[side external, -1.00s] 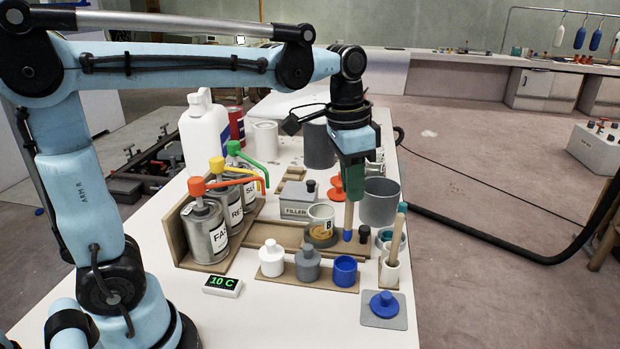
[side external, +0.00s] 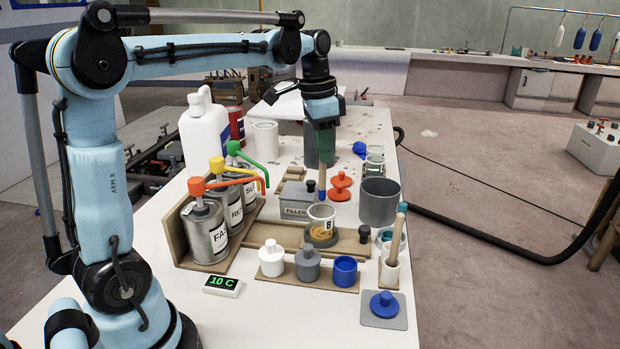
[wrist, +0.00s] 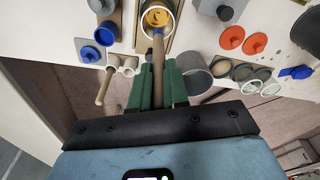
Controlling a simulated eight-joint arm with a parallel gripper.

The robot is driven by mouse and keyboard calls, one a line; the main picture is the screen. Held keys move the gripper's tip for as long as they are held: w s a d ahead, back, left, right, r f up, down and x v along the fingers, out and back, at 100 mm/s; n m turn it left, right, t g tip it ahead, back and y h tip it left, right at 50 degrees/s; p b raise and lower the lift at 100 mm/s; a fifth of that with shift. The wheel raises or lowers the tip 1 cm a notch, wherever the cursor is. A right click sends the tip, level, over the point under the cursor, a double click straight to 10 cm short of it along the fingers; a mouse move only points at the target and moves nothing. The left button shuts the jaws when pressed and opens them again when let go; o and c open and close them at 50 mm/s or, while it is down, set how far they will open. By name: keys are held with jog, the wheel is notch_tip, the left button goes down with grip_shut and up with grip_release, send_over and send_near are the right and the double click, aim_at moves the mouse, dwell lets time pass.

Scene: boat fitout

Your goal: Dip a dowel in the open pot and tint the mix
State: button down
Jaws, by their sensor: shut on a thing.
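My gripper (side external: 324,170) has green fingers shut on a pale wooden dowel (side external: 323,184). The dowel hangs near upright, its lower tip blue. In the side view, the tip shows just above the rim of the cup marked B (side external: 321,213). In the wrist view, the dowel (wrist: 158,58) reaches the edge of that cup, which holds yellow-tan mix (wrist: 157,17). I cannot tell if the tip is over the opening or behind it. The open blue pot (side external: 345,272) stands at the front right of a row. Its blue lid (side external: 384,303) lies on a grey mat.
A lidded white pot (side external: 271,262) and grey pot (side external: 307,265) share the blue pot's board. A dowel stands in a white holder (side external: 390,271). A grey bucket (side external: 379,207) and orange lids (side external: 340,186) are to the right. Pump cans (side external: 205,238) stand left.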

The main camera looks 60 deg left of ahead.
aim_at(324, 194)
jog(key=shift+f, duration=4.75)
jog(key=shift+r, duration=3.95)
